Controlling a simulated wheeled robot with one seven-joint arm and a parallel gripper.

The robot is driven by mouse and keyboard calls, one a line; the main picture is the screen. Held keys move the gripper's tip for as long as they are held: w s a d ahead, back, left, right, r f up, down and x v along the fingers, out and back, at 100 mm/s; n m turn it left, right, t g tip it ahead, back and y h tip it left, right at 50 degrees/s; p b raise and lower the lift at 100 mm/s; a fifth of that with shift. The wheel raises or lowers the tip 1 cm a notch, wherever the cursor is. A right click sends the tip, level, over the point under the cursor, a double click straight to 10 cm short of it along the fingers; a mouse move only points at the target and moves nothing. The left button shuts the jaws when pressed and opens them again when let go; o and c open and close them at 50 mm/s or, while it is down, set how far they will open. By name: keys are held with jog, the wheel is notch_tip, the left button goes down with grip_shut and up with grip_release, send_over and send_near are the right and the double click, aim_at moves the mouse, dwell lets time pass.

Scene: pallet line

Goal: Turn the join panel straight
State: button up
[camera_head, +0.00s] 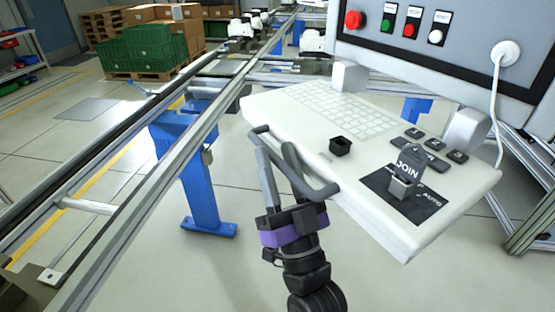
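The join panel is a small dark grey tag (409,164) lettered "JOIN", standing up at the right end of the white console (290,120). It sits with a small metallic block (402,187) over a black label plate (425,202) that reads "AUTO" on its right; the rest of that lettering is covered. The tag leans slightly. My gripper (273,140) is in the lower middle, in front of the console's near edge and left of the tag.
A grey bar handle (318,192) runs along the console's front edge close to my gripper. A small black cup (340,146) and dark keys (435,143) are on the console. A button box (440,50) with a white cable stands behind. The conveyor rail (150,165) lies left.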

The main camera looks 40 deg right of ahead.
jog(key=b+v, duration=0.2)
jog(key=v, duration=0.4)
jog(key=shift+a+f+b, duration=0.1)
jog(key=shift+f+b, duration=0.1)
jog(key=shift+b, duration=0.1)
jog(key=shift+s+a+f, duration=0.2)
jog(key=shift+s+f, duration=0.2)
jog(key=shift+s, duration=0.2)
jog(key=s+a+f+n+g+y, duration=0.3)
jog(key=s+f+g+y, duration=0.1)
jog(key=s+f, duration=0.5)
jog(key=s+a+f+n+g+y, duration=0.3)
jog(key=s+f+n+g+y, duration=0.1)
jog(key=s+f, duration=0.6)
jog(key=shift+s+n+g+y, duration=0.3)
jog(key=shift+s+g+y, duration=0.5)
jog(key=shift+s+g, duration=0.4)
dwell(0.6)
